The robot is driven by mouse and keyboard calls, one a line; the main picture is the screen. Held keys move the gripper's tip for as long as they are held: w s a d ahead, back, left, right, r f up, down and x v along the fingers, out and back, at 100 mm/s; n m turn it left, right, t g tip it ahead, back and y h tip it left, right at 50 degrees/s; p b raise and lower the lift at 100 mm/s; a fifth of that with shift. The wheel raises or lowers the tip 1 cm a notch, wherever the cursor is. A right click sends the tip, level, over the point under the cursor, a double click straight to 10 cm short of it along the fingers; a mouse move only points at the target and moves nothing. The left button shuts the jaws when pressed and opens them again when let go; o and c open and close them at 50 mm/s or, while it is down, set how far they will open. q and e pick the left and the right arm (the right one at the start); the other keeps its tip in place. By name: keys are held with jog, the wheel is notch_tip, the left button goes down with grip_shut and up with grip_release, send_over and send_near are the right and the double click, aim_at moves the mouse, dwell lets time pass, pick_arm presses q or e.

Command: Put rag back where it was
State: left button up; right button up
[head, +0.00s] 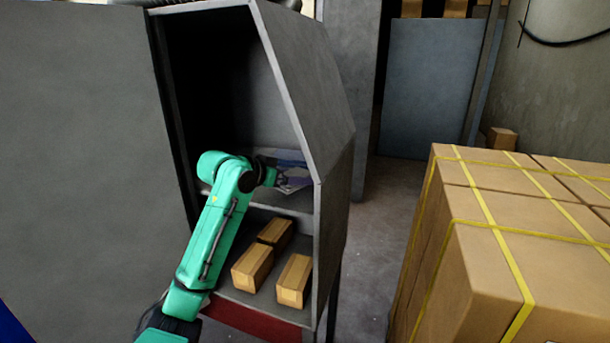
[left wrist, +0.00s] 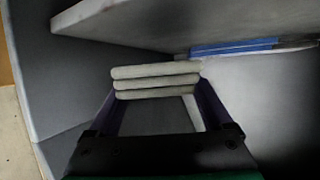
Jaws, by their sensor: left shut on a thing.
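The rag (left wrist: 155,80) shows in the left wrist view as a pale, folded stack of several layers. It lies between the two dark fingers of my left gripper (left wrist: 158,100), which is shut on it. In the head view my left gripper (head: 282,178) reaches into the open grey cabinet (head: 325,85), at the height of its middle shelf (head: 285,202). The rag is hard to make out there, partly hidden by the gripper. I cannot tell whether it touches the shelf. My right gripper is not in view.
A flat blue item (left wrist: 235,46) lies near a panel edge in the left wrist view. The cabinet's side wall is close right of the gripper. Strapped cardboard boxes (head: 540,240) stand at right.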

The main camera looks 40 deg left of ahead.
aim_at(302, 171)
pick_arm(q)
jog(key=w+p, duration=0.1)
jog(key=w, duration=0.2)
jog(key=shift+w+d+r, duration=0.1)
jog(key=shift+w+d, duration=0.05)
jog(key=shift+w, duration=0.25)
notch_tip(302, 171, down, 4)
jog(key=shift+w+r+p, duration=0.15)
jog(key=shift+p, duration=0.45)
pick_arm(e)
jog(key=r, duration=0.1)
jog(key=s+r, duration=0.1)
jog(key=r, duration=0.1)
